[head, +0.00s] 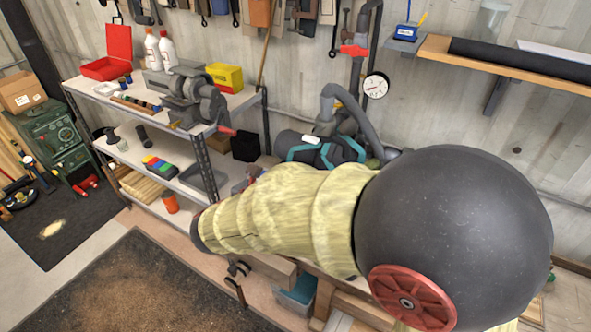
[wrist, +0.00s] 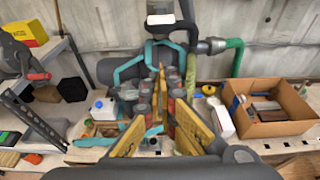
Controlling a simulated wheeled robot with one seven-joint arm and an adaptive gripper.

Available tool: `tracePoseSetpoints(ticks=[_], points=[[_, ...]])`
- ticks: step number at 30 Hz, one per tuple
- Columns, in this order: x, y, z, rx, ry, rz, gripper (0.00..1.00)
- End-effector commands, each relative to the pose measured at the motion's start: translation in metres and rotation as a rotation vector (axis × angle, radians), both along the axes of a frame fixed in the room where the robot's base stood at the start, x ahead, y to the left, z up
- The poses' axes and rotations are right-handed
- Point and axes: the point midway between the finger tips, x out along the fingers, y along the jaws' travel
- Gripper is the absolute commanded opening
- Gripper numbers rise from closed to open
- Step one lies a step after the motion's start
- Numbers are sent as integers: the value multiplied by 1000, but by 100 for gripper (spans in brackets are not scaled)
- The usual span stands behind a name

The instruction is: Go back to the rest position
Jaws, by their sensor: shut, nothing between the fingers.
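My gripper (wrist: 160,76) shows in the wrist view, its yellow-sided fingers running forward and meeting near the middle of the picture. It is shut and I see nothing held between the fingertips. It points toward the wall over a cluttered bench, with a dark and teal machine behind it. In the head view my arm, with its pale yellow sleeve and large black joint, fills the centre and right. I cannot make out the fingers there.
A metal shelf (head: 226,116) bears a grinder (head: 192,97), a red case (head: 108,58) and a yellow box (head: 225,77). A wall shelf (head: 446,49) juts out at upper right. A cardboard box (wrist: 268,128) of tools stands right of my gripper. Dark mats (head: 137,280) cover open floor.

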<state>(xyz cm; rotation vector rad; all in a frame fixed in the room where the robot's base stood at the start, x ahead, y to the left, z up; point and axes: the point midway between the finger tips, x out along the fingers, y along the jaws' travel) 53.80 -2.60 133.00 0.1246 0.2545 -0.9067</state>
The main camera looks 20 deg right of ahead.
Motion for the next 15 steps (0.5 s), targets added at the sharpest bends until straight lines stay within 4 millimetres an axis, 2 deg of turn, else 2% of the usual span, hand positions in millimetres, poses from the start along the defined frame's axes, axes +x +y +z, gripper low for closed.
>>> tracePoseSetpoints(ticks=[3, 15], points=[[-4, 6, 3, 0, 0, 2, 0], [-6, 7, 3, -1, 1, 0, 0]])
